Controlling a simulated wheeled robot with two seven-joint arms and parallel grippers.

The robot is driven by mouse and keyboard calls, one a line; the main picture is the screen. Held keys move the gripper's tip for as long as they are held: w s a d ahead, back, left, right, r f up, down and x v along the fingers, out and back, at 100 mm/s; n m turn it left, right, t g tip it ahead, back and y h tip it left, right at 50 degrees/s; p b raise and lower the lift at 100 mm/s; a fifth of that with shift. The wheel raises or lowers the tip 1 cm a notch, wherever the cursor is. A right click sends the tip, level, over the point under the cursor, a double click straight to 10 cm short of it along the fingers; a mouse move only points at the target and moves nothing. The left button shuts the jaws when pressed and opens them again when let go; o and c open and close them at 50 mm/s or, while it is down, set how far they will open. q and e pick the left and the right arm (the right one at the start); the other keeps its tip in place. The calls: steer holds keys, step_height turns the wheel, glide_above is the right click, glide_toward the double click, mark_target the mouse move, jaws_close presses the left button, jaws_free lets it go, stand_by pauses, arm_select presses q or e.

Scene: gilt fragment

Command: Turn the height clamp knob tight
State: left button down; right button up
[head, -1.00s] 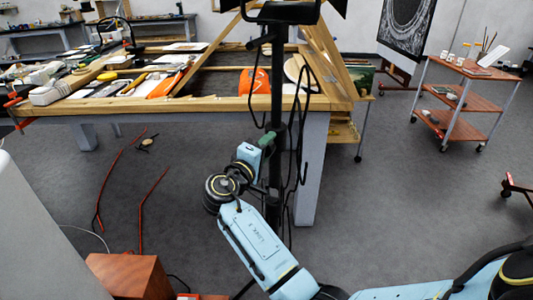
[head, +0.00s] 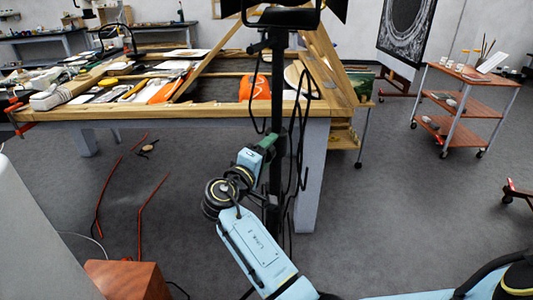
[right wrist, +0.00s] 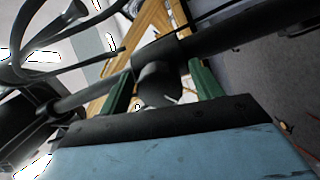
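The height clamp knob (right wrist: 158,84) is a short dark cylinder on the collar of a black stand (head: 275,110). In the right wrist view it sits between the green fingers of my right gripper (right wrist: 161,82). The fingers are apart, one on each side of the knob, with narrow gaps seeming to show beside it. In the head view my right gripper (head: 266,143) is at the stand's post, just below table-top height, and the knob is hidden there. My left gripper is in neither view.
A wooden-edged work table (head: 180,112) with tools and a timber frame stands behind the stand. Black cables (head: 303,140) hang beside the post. A reddish box (head: 128,280) is on the floor at lower left. A shelved trolley (head: 462,105) stands at right; the floor before it is clear.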

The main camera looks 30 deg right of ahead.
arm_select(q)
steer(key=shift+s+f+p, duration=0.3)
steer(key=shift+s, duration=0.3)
arm_select(e)
steer(key=v, duration=1.3)
steer(key=shift+a, duration=0.2)
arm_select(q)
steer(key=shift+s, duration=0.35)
